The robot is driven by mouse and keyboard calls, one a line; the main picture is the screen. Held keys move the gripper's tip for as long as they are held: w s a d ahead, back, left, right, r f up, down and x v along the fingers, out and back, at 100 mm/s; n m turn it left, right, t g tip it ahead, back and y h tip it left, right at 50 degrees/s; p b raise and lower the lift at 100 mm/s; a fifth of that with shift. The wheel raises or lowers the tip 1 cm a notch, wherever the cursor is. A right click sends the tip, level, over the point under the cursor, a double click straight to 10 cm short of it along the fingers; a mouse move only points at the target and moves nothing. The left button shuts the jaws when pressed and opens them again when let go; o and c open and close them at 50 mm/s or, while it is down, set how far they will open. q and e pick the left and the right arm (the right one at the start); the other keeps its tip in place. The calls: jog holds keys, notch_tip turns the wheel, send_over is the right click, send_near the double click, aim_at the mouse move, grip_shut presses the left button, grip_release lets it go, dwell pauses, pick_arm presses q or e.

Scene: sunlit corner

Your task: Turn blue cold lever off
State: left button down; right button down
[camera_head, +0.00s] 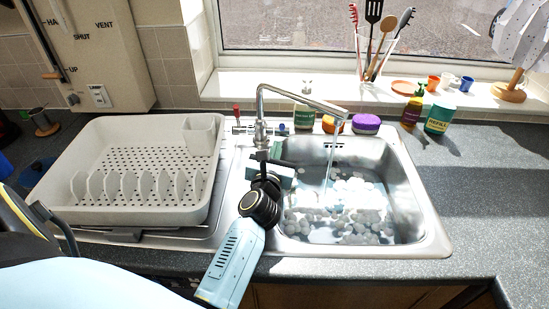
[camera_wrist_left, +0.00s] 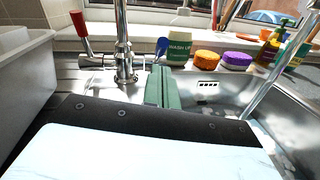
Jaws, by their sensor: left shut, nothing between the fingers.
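The steel tap (camera_head: 260,125) stands behind the sink, and water runs from its spout into the basin. Its blue cold lever (camera_head: 283,129) is small and sits to the right of the tap column. In the left wrist view the blue lever (camera_wrist_left: 162,47) stands upright just beyond my fingers. The red lever (camera_head: 237,112) stands upright to the left of the column. My left gripper (camera_head: 277,166) is over the sink's left rim, in front of the tap. Its green fingers (camera_wrist_left: 159,86) are shut and empty, and I cannot tell whether they touch the lever. My right gripper is out of view.
A white dish rack (camera_head: 100,211) fills the left drainer. The steel basin (camera_head: 408,190) holds many pale round pieces. The right worktop (camera_head: 480,205) is clear.

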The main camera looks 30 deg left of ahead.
pick_arm(q)
jog(key=shift+x, duration=2.05)
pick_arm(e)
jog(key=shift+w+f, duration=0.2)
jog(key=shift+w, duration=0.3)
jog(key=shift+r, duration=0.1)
